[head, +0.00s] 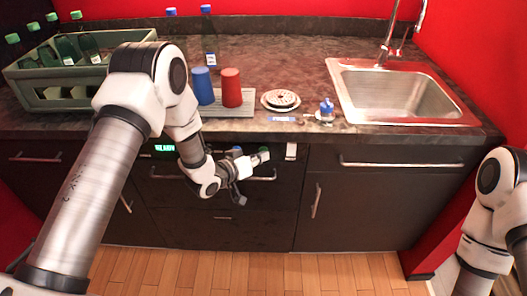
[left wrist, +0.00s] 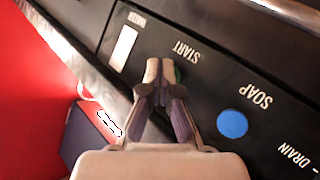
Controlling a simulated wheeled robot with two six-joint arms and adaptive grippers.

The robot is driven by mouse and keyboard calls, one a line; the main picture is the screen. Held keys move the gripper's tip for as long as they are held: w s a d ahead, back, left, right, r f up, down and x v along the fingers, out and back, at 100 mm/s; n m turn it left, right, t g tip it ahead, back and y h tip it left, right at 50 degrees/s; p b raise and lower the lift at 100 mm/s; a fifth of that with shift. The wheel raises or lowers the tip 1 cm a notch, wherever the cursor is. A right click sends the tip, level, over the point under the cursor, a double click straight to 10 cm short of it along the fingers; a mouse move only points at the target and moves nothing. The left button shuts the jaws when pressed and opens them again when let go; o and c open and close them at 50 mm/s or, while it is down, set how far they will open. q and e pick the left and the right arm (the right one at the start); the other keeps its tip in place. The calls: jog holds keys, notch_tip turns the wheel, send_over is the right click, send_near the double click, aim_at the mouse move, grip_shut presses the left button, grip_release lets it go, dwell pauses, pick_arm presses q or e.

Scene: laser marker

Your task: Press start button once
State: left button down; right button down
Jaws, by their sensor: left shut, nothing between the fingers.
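My left gripper (head: 259,158) is shut and empty in front of a dark appliance panel under the counter. In the left wrist view its closed fingertips (left wrist: 160,70) are right at the start button (left wrist: 179,75), beside the word START. Only a green edge of the button shows; the fingertips hide the rest. I cannot tell whether they touch it. The blue soap button (left wrist: 232,124) is to the right of the fingers. A lit green display (head: 165,147) is on the panel at the left. My right arm is at the right edge; its gripper is out of view.
The counter above holds a green crate (head: 75,97) of bottles, a blue cup (head: 203,86), a red cup (head: 231,88), stacked plates (head: 281,99) and a sink (head: 395,95). In the left wrist view a white rectangle (left wrist: 123,48) is left of the fingertips.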

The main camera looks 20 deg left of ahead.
pick_arm(q)
jog(key=shift+w, duration=0.1)
dwell(0.3)
jog(key=shift+s+d, duration=0.2)
jog(key=shift+s, duration=0.55)
jog(key=s, duration=0.2)
jog(key=s+d+p, duration=0.1)
jog(key=s, duration=0.1)
jog(key=shift+s+d, duration=0.15)
jog(key=shift+s, duration=0.25)
dwell(0.5)
